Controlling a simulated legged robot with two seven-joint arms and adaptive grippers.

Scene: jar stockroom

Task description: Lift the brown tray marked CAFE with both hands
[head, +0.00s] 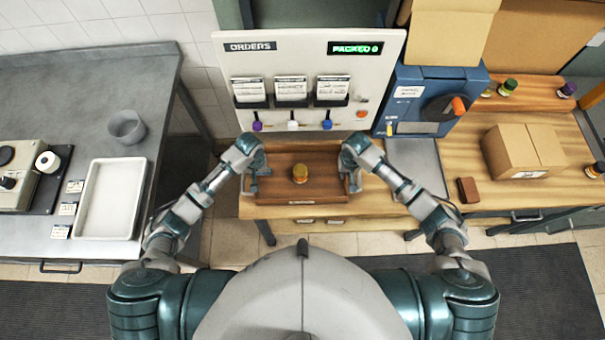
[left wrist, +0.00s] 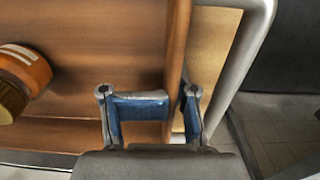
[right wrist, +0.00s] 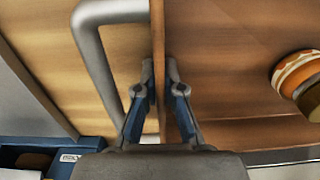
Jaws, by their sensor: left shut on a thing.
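The brown tray (head: 327,160) lies on the wooden counter in front of my body. My left gripper (head: 254,184) is shut on the tray's left wall (left wrist: 178,45), one finger inside and one outside. My right gripper (head: 354,182) has its fingers on both sides of the right wall (right wrist: 158,40), close to it; I cannot tell whether they press it.
A dispensing panel (head: 300,55) stands behind the tray. A blue machine (head: 430,90) and a cardboard box (head: 524,150) are to the right. A steel table (head: 60,100) with a white tray (head: 112,200) is to the left. Floor lies open between the table and counter.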

